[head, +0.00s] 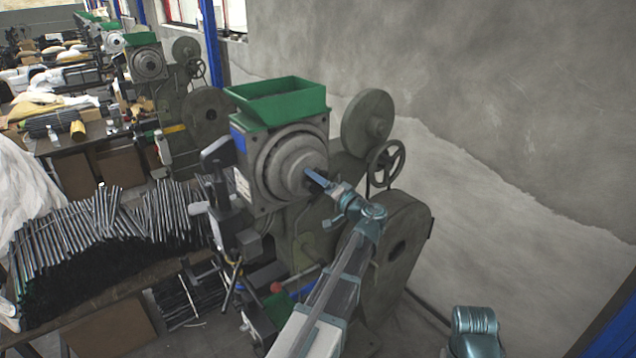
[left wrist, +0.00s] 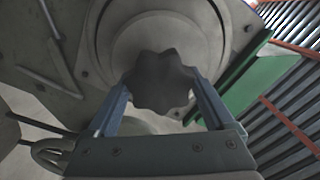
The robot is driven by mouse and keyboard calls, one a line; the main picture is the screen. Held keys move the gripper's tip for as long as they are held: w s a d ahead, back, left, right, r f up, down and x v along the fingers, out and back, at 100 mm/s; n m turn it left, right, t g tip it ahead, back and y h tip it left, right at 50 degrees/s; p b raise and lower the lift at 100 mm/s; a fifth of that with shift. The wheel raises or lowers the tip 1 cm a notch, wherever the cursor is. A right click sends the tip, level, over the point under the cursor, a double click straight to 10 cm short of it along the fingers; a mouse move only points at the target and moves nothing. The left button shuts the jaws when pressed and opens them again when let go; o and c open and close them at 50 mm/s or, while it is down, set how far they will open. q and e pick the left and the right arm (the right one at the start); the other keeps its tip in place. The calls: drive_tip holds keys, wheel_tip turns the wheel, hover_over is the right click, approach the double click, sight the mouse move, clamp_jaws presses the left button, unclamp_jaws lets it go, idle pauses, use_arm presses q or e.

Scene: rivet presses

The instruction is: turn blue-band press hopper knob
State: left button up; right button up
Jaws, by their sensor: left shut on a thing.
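The blue-band press (head: 292,165) stands in the middle of the head view, with a green hopper (head: 280,103) on top and a blue band (head: 238,138) on its near left edge. Its hopper knob (left wrist: 160,82) is a dark, lobed disc at the centre of the round grey plate, seen clearly in the left wrist view. My left gripper (head: 316,178) is at this plate, shut on the knob, with one finger on each side of it in the left wrist view. In the head view the gripper mostly hides the knob. My right gripper is not in view.
A handwheel (head: 385,163) and a large round guard (head: 398,248) are close to the right of my left arm. A bench with many dark rods (head: 95,240) stands at left. Another press (head: 150,65) is behind, and a grey wall (head: 480,120) is at right.

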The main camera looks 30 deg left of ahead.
use_arm(q)
drive_tip(key=shift+f, duration=0.1)
drive_tip(key=shift+s, duration=0.1)
idle(0.4)
drive_tip(key=o, duration=1.1)
drive_tip(key=v, duration=1.3)
drive_tip(key=shift+d, duration=0.4)
